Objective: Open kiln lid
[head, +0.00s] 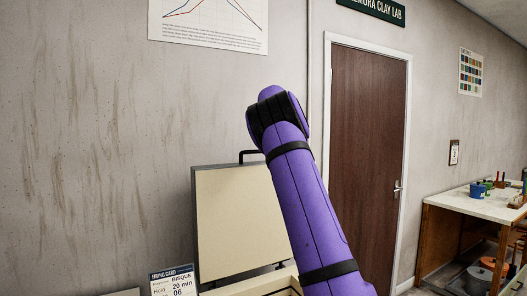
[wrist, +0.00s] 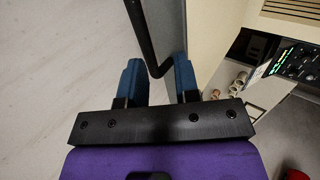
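The kiln lid (head: 238,222) stands raised, nearly upright, its cream inner face toward the head camera. Its black handle (head: 246,154) sticks out at the top edge, partly hidden by my purple arm. In the wrist view, the lid's grey outer side (wrist: 174,25) runs along the handle (wrist: 142,38). My gripper (wrist: 158,72) is open, its two blue fingers apart with the handle's bar between them. The bar bends close to the right finger; contact is unclear. The cream kiln body (head: 262,284) shows below the lid, mostly cut off. The head view does not show the gripper.
A firing card (head: 172,281) stands left of the kiln. A lit control panel (wrist: 296,62) is at right in the wrist view. A brown door (head: 368,150) and a worktable (head: 480,205) with pots are at right. The wall behind the lid is close.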

